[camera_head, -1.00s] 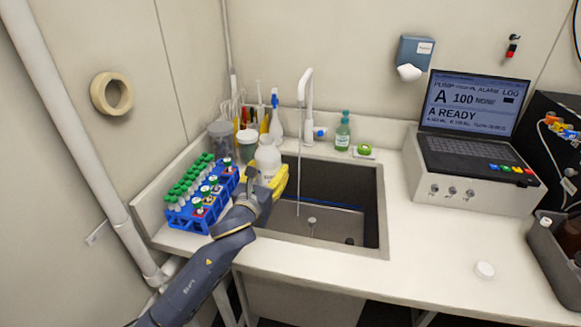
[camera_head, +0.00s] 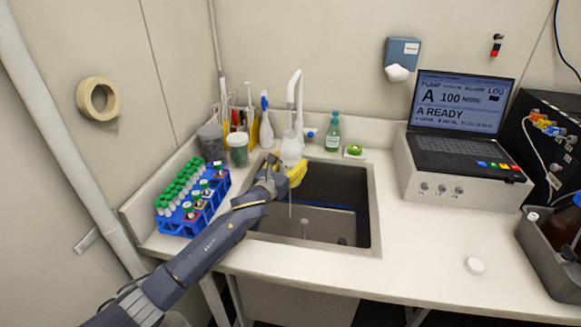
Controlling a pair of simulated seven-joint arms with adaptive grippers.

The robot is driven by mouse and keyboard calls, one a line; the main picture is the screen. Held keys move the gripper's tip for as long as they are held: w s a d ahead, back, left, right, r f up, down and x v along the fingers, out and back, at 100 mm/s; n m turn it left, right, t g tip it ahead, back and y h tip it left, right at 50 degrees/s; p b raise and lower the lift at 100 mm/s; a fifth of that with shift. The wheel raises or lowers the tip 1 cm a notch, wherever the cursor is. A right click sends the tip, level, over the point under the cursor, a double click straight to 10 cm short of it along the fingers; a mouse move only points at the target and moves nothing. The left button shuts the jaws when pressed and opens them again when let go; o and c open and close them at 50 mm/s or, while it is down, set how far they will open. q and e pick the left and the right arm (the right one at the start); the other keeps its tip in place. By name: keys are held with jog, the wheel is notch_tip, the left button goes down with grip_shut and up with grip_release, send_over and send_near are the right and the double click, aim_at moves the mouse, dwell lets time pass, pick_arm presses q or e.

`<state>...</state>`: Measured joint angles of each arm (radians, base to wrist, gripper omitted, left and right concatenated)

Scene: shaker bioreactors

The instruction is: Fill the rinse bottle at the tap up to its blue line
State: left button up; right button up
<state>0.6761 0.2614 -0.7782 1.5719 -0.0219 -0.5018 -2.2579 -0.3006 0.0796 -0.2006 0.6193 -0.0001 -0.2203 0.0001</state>
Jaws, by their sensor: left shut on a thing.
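My left gripper (camera_head: 290,170), with yellow fingers, is shut on the white rinse bottle (camera_head: 291,149) and holds it upright over the back left of the sink (camera_head: 372,205). The bottle's mouth is at or just under the spout of the white tap (camera_head: 295,90). A thin stream of water (camera_head: 290,205) shows below the bottle and falls into the basin. I cannot tell whether water enters the bottle. The blue line and the water level cannot be made out. My right gripper is not in view.
A blue rack (camera_head: 190,222) of green-capped tubes stands left of the sink. Grey and green-lidded containers and a spray bottle stand behind. A green soap bottle (camera_head: 333,135) is right of the tap. A white cap (camera_head: 475,266) lies on the clear right counter.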

pick_arm(q)
jog(key=w, duration=1.2)
jog(key=shift+w, duration=0.4)
dwell(6.4)
